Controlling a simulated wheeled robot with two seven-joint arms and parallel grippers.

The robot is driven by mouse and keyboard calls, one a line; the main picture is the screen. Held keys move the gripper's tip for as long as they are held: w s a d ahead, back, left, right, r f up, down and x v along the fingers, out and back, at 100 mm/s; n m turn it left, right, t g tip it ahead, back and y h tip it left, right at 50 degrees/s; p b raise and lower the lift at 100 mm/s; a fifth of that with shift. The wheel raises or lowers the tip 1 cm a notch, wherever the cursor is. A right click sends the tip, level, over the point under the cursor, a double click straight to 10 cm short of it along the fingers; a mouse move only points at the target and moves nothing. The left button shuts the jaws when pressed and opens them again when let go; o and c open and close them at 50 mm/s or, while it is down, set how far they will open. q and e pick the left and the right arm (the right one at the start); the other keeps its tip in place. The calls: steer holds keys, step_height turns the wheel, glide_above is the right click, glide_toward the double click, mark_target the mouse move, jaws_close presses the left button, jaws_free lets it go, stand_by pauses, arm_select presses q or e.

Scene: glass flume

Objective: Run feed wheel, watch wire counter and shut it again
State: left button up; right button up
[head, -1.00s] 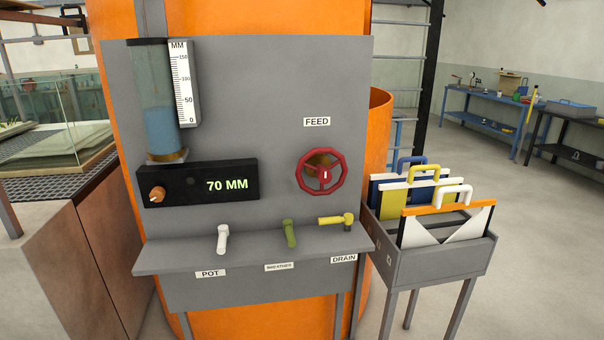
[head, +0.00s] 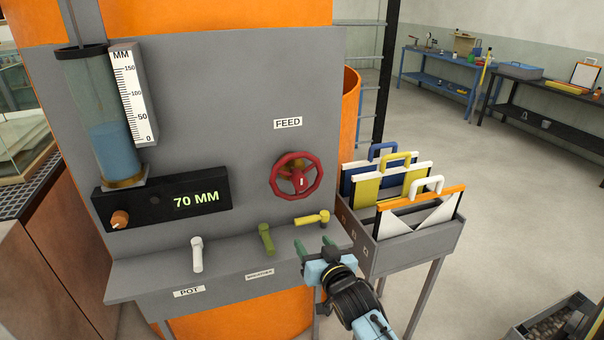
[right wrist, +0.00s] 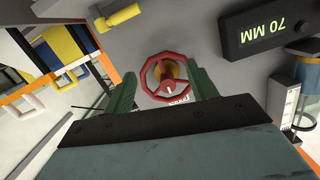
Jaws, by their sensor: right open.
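The red feed wheel (head: 297,176) is mounted on the grey panel (head: 220,90) under the FEED label (head: 288,123). The black counter box (head: 160,198) reads 70 MM in green digits. The clear cylinder (head: 108,140) holds blue water beside a white MM scale (head: 133,95). My right gripper (head: 315,248) is open and empty, below the wheel and in front of the yellow drain handle (head: 312,219). In the right wrist view the wheel (right wrist: 168,80) shows between the two green fingers (right wrist: 163,92), apart from them. My left gripper is not in view.
A white handle (head: 197,254) and an olive handle (head: 267,238) stand on the ledge beside the yellow one. A grey rack (head: 415,245) with several handled boards stands close to the right. Open floor lies beyond it.

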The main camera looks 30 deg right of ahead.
steer(key=m+t+h, duration=0.1)
glide_toward(301, 185)
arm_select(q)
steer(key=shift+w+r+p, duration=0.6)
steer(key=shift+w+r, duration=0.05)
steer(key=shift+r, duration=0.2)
arm_select(e)
steer(key=x, duration=0.9)
steer(key=shift+w+d, duration=0.1)
steer(key=shift+w, duration=0.2)
jaws_close()
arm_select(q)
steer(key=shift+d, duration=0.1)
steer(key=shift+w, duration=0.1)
arm_select(e)
steer(key=shift+t, duration=0.3)
